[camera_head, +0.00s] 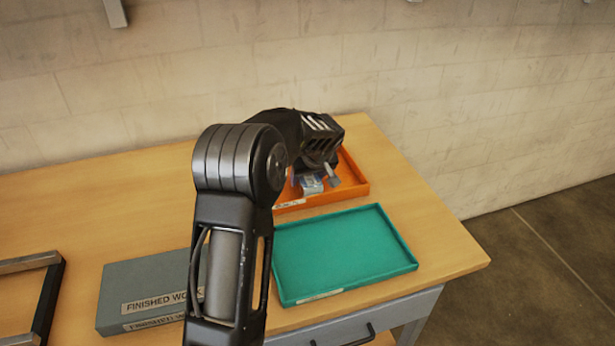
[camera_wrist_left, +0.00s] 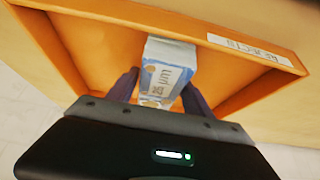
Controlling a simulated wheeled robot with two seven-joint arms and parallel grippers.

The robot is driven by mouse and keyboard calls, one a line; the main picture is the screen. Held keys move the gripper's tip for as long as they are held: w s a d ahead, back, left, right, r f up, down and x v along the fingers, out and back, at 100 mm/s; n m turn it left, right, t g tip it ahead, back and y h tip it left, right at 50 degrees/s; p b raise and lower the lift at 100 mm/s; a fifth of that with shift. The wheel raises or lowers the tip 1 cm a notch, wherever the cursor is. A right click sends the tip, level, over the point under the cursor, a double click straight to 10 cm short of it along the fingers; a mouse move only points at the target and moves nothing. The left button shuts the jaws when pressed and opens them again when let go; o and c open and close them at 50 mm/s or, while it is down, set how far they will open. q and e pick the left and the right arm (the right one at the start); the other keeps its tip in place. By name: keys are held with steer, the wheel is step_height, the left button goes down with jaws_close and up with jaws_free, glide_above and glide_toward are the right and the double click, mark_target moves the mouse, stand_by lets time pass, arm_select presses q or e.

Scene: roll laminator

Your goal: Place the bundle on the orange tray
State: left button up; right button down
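The bundle (camera_head: 312,184) is a small block with a white, blue and orange printed face. In the left wrist view the bundle (camera_wrist_left: 168,72) is between the two dark fingers of my left gripper (camera_wrist_left: 162,82). My left gripper (camera_head: 313,180) points down over the orange tray (camera_head: 352,186) in the head view. The fingers are close on both sides of the bundle, but I cannot tell whether they press on it. The bundle is inside the tray's outline; whether it touches the floor is hidden. The orange tray (camera_wrist_left: 90,48) has a white label on one wall. My right gripper is not in view.
A teal tray (camera_head: 345,252), empty, lies in front of the orange tray. A grey box (camera_head: 140,284) labelled "FINISHED WO…" is to the left, partly behind my arm. A dark metal frame (camera_head: 47,300) is at the far left. The wooden table (camera_head: 120,205) is clear at the back left.

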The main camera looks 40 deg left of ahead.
arm_select(q)
steer(key=o, duration=0.3)
steer(key=shift+r, duration=0.15)
steer(key=b+v, duration=0.2)
steer(key=v, duration=1)
steer(key=shift+b, duration=0.3)
